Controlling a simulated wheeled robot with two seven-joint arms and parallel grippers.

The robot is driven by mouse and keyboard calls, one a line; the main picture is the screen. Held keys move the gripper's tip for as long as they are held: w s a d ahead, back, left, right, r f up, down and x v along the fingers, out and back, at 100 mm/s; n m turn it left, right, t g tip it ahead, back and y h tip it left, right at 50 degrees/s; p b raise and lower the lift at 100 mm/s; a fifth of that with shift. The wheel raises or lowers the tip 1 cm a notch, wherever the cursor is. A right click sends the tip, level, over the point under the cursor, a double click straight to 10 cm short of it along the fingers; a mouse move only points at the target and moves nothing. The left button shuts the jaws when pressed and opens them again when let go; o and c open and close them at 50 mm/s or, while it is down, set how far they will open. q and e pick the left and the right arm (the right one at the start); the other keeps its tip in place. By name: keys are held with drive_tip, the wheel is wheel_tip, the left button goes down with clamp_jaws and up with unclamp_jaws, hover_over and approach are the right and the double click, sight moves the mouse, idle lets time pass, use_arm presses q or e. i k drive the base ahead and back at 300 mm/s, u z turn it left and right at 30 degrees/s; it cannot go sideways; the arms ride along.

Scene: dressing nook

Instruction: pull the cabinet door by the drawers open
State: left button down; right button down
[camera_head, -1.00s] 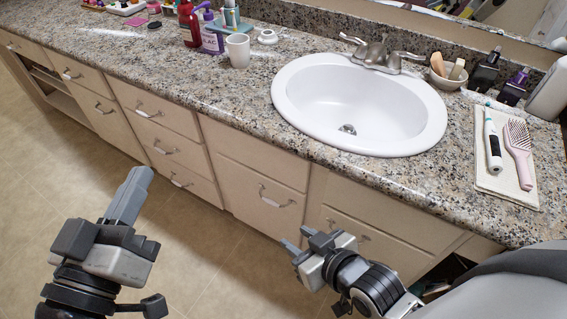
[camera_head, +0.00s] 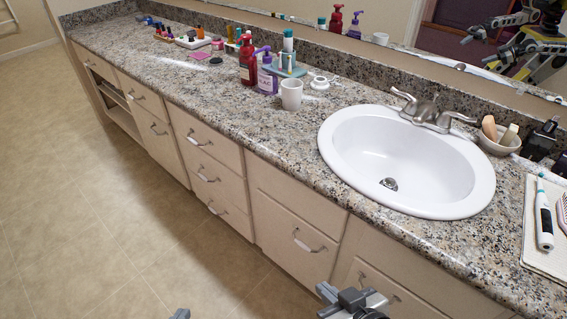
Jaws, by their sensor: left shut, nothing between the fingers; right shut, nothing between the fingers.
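A stack of several beige drawers (camera_head: 222,180) with metal handles stands in the vanity's middle. A closed cabinet door (camera_head: 275,240) is just right of it, with a bow handle (camera_head: 308,243). Another closed door (camera_head: 165,150) is on the stack's left, with its own handle (camera_head: 158,130). I cannot tell which of the two doors is meant. My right gripper (camera_head: 328,297) is shut and empty at the bottom edge, below and right of the right door's handle, apart from it. Only the tip of my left gripper (camera_head: 180,314) shows at the bottom edge, shut, over the floor.
The granite counter (camera_head: 270,130) overhangs the fronts. It carries a sink (camera_head: 400,165), a white mug (camera_head: 291,95), pump bottles (camera_head: 248,60) and a toothbrush (camera_head: 543,220). Open shelves (camera_head: 115,105) are at the far left. The tiled floor (camera_head: 90,220) is clear.

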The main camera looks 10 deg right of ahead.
sight(307, 254)
drive_tip(key=u, duration=1.2)
drive_tip(key=i, duration=1.1)
drive_tip(key=z, duration=1.9)
